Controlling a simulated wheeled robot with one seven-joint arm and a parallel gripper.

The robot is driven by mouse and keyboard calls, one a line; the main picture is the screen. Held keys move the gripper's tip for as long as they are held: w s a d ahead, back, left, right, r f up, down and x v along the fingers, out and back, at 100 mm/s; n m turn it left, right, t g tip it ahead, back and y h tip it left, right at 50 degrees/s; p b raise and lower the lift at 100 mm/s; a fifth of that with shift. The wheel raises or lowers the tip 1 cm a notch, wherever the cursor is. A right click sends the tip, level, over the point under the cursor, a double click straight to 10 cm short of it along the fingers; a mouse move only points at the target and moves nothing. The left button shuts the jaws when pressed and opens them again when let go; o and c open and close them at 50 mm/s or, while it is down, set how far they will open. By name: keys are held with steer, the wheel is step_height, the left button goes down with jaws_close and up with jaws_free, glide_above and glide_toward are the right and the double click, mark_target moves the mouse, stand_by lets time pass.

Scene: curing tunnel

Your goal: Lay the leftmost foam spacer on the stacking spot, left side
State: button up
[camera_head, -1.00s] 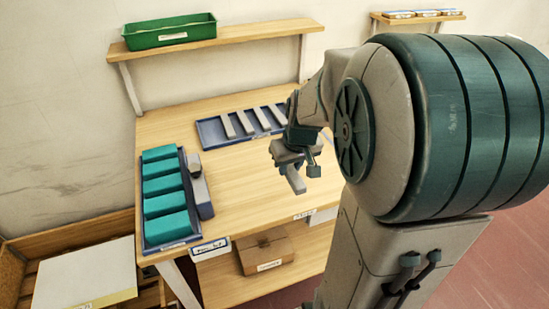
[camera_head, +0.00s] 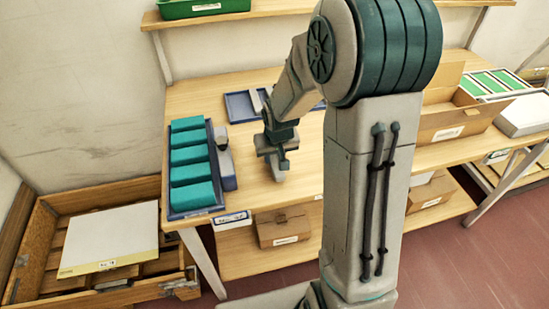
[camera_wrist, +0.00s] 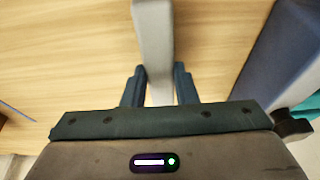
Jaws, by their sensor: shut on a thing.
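My gripper (camera_head: 276,155) is shut on a long grey foam spacer (camera_head: 279,174) and holds it near the middle of the wooden table. In the wrist view the spacer (camera_wrist: 153,45) runs between the two fingers (camera_wrist: 159,86) and away from them. A blue tray (camera_head: 240,107) at the back has another grey spacer (camera_head: 256,99) showing; my arm hides the rest of it. I cannot make out a marked stacking spot.
Bare tabletop (camera_head: 247,190) lies between holder and gripper. An open carton (camera_head: 440,125) stands at the right.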

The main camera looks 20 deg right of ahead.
steer(key=shift+f, duration=0.85)
steer(key=shift+f, duration=0.2)
steer(key=o, duration=0.9)
steer(key=shift+o, duration=0.2)
